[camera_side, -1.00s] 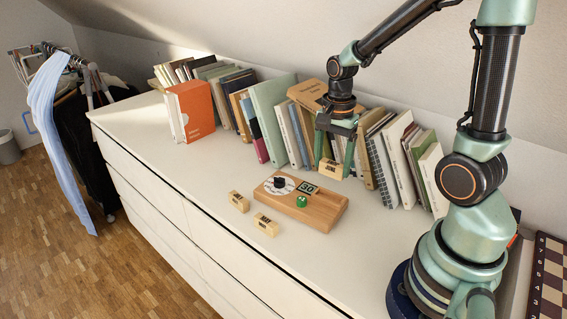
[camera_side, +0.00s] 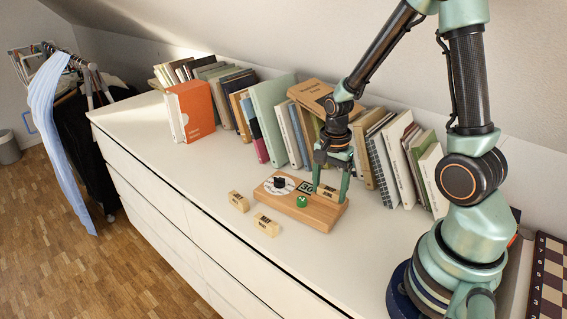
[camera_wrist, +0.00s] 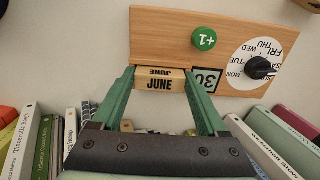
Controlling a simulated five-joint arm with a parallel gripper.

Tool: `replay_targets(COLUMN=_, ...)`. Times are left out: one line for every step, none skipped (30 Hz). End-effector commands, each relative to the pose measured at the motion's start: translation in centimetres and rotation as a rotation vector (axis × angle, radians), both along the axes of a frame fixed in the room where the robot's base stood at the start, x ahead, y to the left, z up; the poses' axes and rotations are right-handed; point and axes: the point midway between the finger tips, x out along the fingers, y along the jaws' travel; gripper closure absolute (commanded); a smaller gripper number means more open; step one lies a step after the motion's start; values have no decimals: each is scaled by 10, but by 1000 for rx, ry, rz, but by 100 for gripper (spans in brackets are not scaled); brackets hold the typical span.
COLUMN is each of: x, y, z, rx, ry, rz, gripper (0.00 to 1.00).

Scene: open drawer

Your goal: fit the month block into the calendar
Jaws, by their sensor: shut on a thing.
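The wooden calendar (camera_side: 325,213) lies on the white dresser top, with a weekday dial (camera_side: 279,184), a date window reading 30 and a green +1 button (camera_side: 301,201). My gripper (camera_side: 331,190) is shut on the month block (camera_side: 327,192), a pale wooden block reading JUNE in the wrist view (camera_wrist: 159,85). The gripper points down at the calendar's back right part. In the wrist view the block overlaps the lower left edge of the calendar (camera_wrist: 165,40). The slot is hidden, and I cannot tell whether the block touches the board.
Two other pale blocks lie in front of the calendar, one at the left (camera_side: 238,201) and one nearer the front edge (camera_side: 265,224). A row of books (camera_side: 265,120) stands along the wall close behind. The dresser top at the left is clear.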

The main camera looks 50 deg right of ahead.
Motion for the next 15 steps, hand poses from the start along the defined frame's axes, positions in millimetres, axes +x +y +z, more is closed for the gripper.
replay_targets(x=0, y=0, z=-2, rx=0, ry=1, rz=0, gripper=76)
replay_targets(x=0, y=0, z=-3, rx=0, ry=1, rz=0, gripper=77)
replay_targets(x=0, y=0, z=-4, rx=0, ry=1, rz=0, gripper=77)
replay_targets(x=0, y=0, z=-5, rx=0, ry=1, rz=0, gripper=77)
replay_targets(x=0, y=0, z=-6, rx=0, ry=0, rz=0, gripper=77)
replay_targets(x=0, y=0, z=-7, rx=0, ry=0, rz=0, gripper=77)
replay_targets(x=0, y=0, z=-9, rx=0, ry=1, rz=0, gripper=77)
replay_targets(x=-1, y=0, z=-10, rx=1, ry=2, rz=0, gripper=77)
replay_targets(x=-1, y=0, z=-11, rx=1, ry=2, rz=0, gripper=77)
replay_targets(x=-1, y=0, z=-12, rx=1, ry=3, rz=0, gripper=77)
replay_targets(x=-1, y=0, z=-12, rx=1, ry=3, rz=0, gripper=77)
replay_targets(x=-1, y=0, z=-13, rx=1, ry=3, rz=0, gripper=77)
replay_targets(x=-1, y=0, z=-13, rx=1, ry=3, rz=0, gripper=77)
replay_targets(x=-2, y=1, z=-13, rx=2, ry=4, rz=0, gripper=77)
replay_targets(x=-2, y=1, z=-13, rx=2, ry=4, rz=0, gripper=9)
